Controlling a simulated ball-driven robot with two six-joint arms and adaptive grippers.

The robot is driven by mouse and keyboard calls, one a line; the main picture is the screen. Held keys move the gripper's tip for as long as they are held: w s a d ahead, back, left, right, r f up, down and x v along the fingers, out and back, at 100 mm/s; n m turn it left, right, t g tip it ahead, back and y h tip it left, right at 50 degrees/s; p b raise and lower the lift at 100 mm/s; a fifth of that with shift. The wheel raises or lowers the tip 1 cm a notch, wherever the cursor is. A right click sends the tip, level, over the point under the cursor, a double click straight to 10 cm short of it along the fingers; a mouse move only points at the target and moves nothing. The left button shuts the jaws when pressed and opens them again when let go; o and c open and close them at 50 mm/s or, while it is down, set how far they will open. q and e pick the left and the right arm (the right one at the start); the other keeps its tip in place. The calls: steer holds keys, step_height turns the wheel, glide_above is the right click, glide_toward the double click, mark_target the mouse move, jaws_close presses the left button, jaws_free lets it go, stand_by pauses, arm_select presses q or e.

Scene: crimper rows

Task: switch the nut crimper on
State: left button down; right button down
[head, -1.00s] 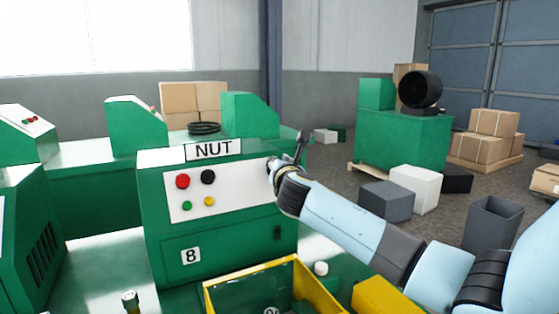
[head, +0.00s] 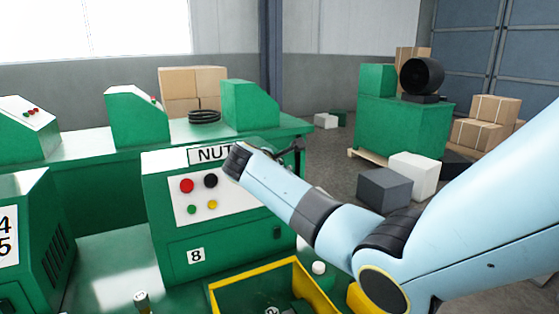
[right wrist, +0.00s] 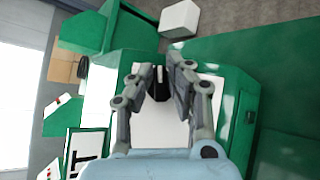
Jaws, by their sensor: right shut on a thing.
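The nut crimper (head: 220,250) is a green machine with a NUT sign (head: 207,154) on top and a number 8 plate. Its sloped white panel (head: 238,212) carries red, black, green and yellow buttons. My right gripper (head: 291,152) is at the panel's upper right, mostly hidden behind my wrist. In the right wrist view its fingers (right wrist: 171,76) are closed around a narrow black handle-like part (right wrist: 182,100) in front of the white panel. How that part joins the machine is hidden. My left gripper is not in view.
A yellow-edged bin (head: 262,272) stands before the crimper. Another green machine (head: 35,240) is close on the left. A green bench with more machines (head: 138,117) runs behind. Grey and white boxes (head: 384,190) lie on the floor at right.

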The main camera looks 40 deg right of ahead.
steer(key=shift+m+g+y+p, duration=0.4)
steer(key=shift+m+g+p, duration=0.25)
steer(key=shift+m, duration=0.45)
steer(key=c, duration=1.3)
jaws_free()
steer(key=v, duration=1.2)
steer(key=shift+w+r, duration=0.1)
